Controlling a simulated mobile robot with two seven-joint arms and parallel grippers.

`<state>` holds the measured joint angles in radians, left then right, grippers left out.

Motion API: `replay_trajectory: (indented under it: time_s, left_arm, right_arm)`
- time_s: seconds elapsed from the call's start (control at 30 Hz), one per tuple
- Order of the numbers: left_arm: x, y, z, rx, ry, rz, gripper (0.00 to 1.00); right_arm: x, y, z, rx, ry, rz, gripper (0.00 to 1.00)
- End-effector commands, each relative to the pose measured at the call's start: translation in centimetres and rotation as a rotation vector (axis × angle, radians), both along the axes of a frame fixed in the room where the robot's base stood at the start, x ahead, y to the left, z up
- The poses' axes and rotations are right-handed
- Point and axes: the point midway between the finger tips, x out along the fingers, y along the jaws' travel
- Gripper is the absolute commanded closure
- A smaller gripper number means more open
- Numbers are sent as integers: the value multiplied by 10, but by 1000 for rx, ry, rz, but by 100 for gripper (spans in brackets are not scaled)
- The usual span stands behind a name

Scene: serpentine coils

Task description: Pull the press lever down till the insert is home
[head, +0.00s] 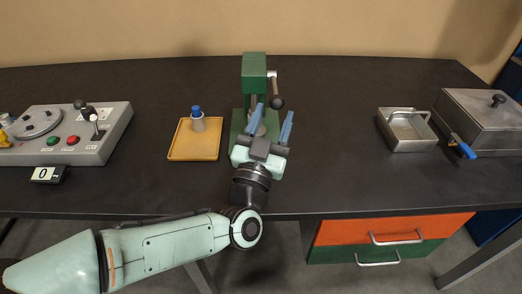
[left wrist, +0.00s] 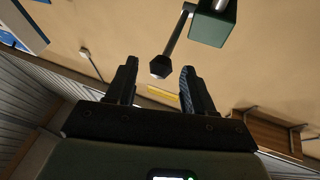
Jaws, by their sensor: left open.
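The green press (head: 254,75) stands on the dark table at the middle. Its lever (head: 273,86) hangs on the right side of the press head and ends in a dark knob (head: 277,102). My left gripper (head: 272,118) is open and empty in front of the press, with its blue fingers apart. The knob is just beyond the fingers and not between them. In the left wrist view the knob (left wrist: 161,67) shows past the open fingertips (left wrist: 160,66), and the press head (left wrist: 213,22) is at the top. The insert cannot be made out; my gripper hides the lower press.
A yellow tray (head: 180,154) with a blue-capped bottle (head: 198,120) is left of the press. A grey control panel (head: 90,150) lies further left. A metal bin (head: 409,145) and a lidded metal box (head: 478,112) stand at right. Table between press and bin is clear.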

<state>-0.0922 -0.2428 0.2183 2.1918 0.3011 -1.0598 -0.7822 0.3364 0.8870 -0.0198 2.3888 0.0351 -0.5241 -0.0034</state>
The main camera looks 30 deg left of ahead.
Motion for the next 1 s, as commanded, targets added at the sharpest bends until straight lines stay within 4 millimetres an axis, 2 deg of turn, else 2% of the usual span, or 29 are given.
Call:
replay_trajectory:
  time_s: [0.2, 0.4, 0.6, 1.0]
  left_arm:
    - [-47, -10, -18, 1, 2, -1, 47]
    - [-77, -17, -31, 0, 3, -1, 47]
    - [-88, -19, -37, -1, 4, 0, 47]
    - [-88, -19, -37, -1, 4, 0, 47]
  right_arm:
    - [5, 1, 4, -1, -17, 2, 57]
    - [8, 1, 6, -1, -26, 3, 57]
    - [9, 1, 7, -2, -30, 3, 57]
    - [9, 1, 7, -1, -29, 2, 57]
